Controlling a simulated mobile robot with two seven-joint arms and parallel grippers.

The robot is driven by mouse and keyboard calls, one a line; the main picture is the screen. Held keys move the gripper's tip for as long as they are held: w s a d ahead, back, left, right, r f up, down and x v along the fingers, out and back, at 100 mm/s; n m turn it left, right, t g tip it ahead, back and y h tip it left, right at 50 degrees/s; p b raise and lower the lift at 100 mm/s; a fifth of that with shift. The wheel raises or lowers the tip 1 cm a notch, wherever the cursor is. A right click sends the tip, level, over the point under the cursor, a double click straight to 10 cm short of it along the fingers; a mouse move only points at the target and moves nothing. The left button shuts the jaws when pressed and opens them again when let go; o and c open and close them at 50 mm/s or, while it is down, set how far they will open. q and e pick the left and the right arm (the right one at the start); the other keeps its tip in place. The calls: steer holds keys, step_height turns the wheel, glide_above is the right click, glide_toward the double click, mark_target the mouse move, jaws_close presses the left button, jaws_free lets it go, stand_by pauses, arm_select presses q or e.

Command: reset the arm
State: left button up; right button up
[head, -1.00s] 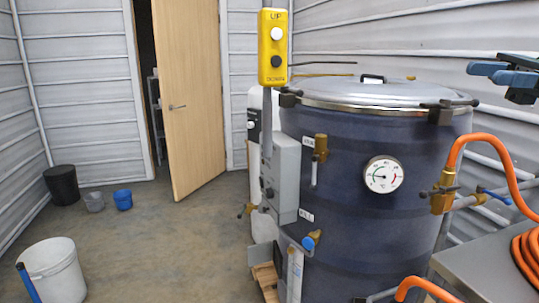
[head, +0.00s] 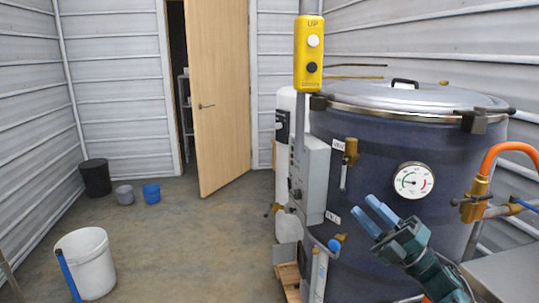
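My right gripper (head: 374,215) shows at the lower right of the head view, in front of the dark blue vessel (head: 405,150). Its two light blue fingers point up and left and stand apart with nothing between them. The gripper appears below and left of the round dial gauge (head: 414,180). I cannot tell how far it is from the vessel wall. My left gripper is not in view.
A yellow control box (head: 308,58) with two buttons hangs left of the vessel. An orange hose (head: 512,150) and a metal table (head: 505,275) are at the right. A white bucket (head: 88,262) stands on the open floor at left, with the door (head: 222,95) behind.

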steer(key=s+a+f+m+t+h, duration=0.1)
steer(key=s+a+f+m+h, duration=0.1)
steer(key=s+f+m+h, duration=0.6)
steer(key=s+a+f+m+t+h, duration=0.2)
steer(key=f+m+h, duration=0.3)
steer(key=f+m, duration=0.7)
steer(key=s+a+f+m+g+h, duration=0.1)
steer(key=s+f+m+g, duration=0.2)
steer(key=s+f, duration=0.3)
steer(key=s+a+f+m+g+h+p, duration=0.1)
steer(key=s+f+m+g, duration=0.3)
steer(key=s, duration=0.6)
step_height(320, 180, down, 2)
steer(key=shift+s+a+f+h, duration=0.15)
steer(key=shift+s+h, duration=0.2)
steer(key=shift+h, duration=0.35)
